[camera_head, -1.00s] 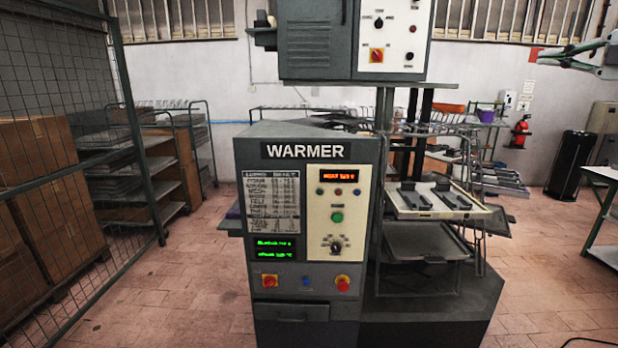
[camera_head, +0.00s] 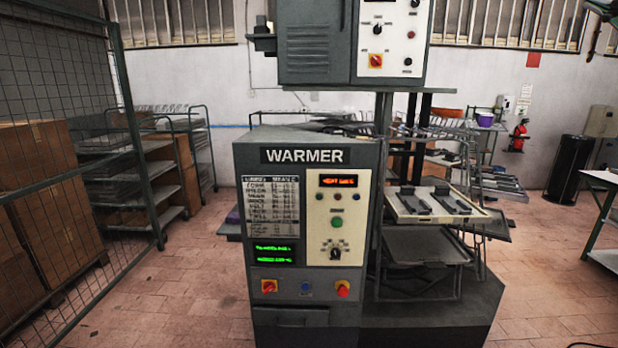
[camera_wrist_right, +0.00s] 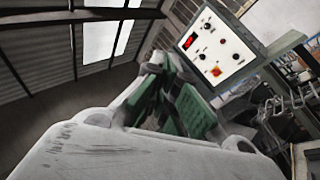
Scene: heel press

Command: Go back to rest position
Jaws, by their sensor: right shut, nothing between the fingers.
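My right gripper (camera_wrist_right: 172,85) fills the middle of the right wrist view, its grey body below and its dark and green fingers together with nothing between them. My left gripper is in neither view. The grey warmer machine (camera_head: 308,190) stands in the middle of the head view, clear of my arms. Its control panel at the top (camera_head: 393,38) also shows in the right wrist view (camera_wrist_right: 215,48).
A tray (camera_head: 400,212) with dark metal pieces sits on the machine's right side, above a lower tray (camera_head: 425,248). A wire mesh fence (camera_head: 60,150) stands at the left, a table (camera_head: 606,258) at the right edge. Bare tiled floor lies either side of the machine.

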